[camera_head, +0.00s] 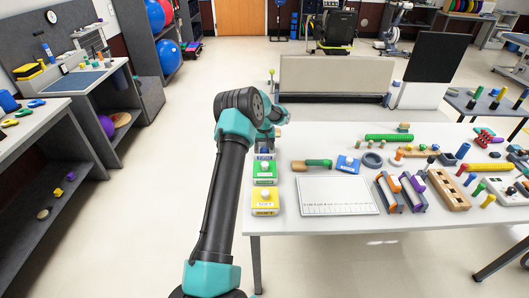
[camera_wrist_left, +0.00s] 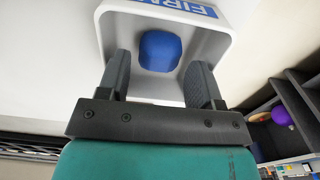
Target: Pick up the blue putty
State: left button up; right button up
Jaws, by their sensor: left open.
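The blue putty (camera_wrist_left: 160,51) is a rounded blue lump in a white tray (camera_wrist_left: 226,50) with a blue label reading "FIRM", in the left wrist view. My left gripper (camera_wrist_left: 160,75) is open, with one finger on each side of the putty and visible gaps between fingers and lump. In the head view the blue-labelled tray (camera_head: 264,156) is at the table's left edge, mostly hidden behind my left arm and wrist. My left gripper's fingers are hard to make out there. My right gripper is not in view.
Many tools crowd the table's right side.

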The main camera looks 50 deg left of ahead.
aim_at(264, 151)
pick_arm(q)
jog(key=shift+f, duration=1.2)
jog(key=shift+c, duration=0.4)
jog(key=c, duration=0.6)
